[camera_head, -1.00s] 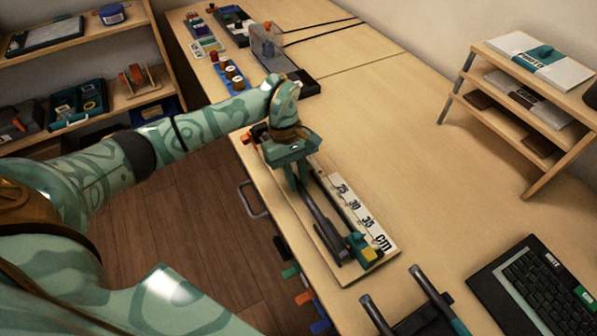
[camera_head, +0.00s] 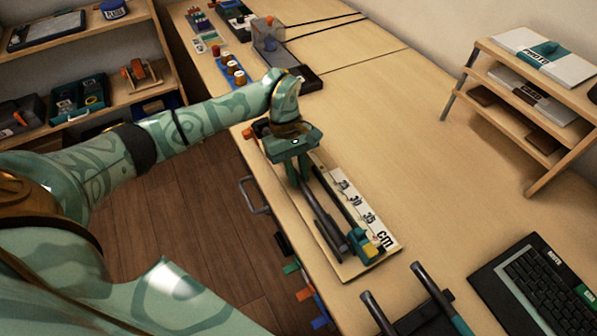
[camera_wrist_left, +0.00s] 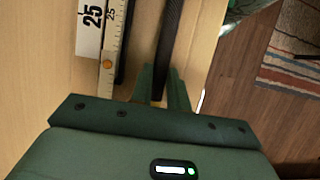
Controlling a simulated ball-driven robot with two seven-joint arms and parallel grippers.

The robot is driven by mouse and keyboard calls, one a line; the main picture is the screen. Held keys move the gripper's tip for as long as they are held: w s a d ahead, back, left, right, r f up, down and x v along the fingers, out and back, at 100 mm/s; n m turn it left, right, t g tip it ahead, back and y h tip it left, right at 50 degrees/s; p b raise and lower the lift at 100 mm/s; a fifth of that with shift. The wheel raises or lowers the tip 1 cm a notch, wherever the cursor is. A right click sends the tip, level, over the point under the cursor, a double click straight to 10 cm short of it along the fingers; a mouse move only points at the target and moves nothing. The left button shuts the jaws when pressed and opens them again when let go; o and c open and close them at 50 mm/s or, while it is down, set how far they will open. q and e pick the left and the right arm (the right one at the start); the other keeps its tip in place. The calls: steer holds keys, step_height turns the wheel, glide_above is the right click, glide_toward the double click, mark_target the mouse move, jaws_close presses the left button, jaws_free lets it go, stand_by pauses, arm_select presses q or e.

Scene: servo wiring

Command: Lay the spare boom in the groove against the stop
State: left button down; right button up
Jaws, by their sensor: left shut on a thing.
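My left gripper (camera_head: 303,182) points down over the measuring board (camera_head: 352,273) and is shut on a dark rod, the spare boom (camera_head: 325,222). In the left wrist view the boom (camera_wrist_left: 171,35) runs between the two fingers (camera_wrist_left: 163,82). The boom lies roughly parallel to a dark strip, which looks like the groove (camera_head: 338,203), on the side away from the scale. I cannot tell its exact height above the board. A teal and yellow block (camera_head: 362,246), perhaps the stop, sits at the board's near end. My right gripper is not in view.
A white scale (camera_head: 356,202) marked in cm runs along the board. A keyboard (camera_head: 540,295) and a stand with two dark bars (camera_head: 432,290) are near the front. A paper shelf (camera_head: 535,85) stands at right. The desk's middle is clear.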

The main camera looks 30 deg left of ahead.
arm_select(q)
steer(key=shift+w+a, duration=0.2)
steer(key=shift+a, duration=0.1)
steer(key=c, duration=1.3)
jaws_free()
steer(key=shift+r, duration=0.1)
steer(key=p+v, duration=0.2)
steer(key=v, duration=1.4)
steer(key=shift+w+a+p, duration=0.1)
steer(key=shift+p, duration=0.3)
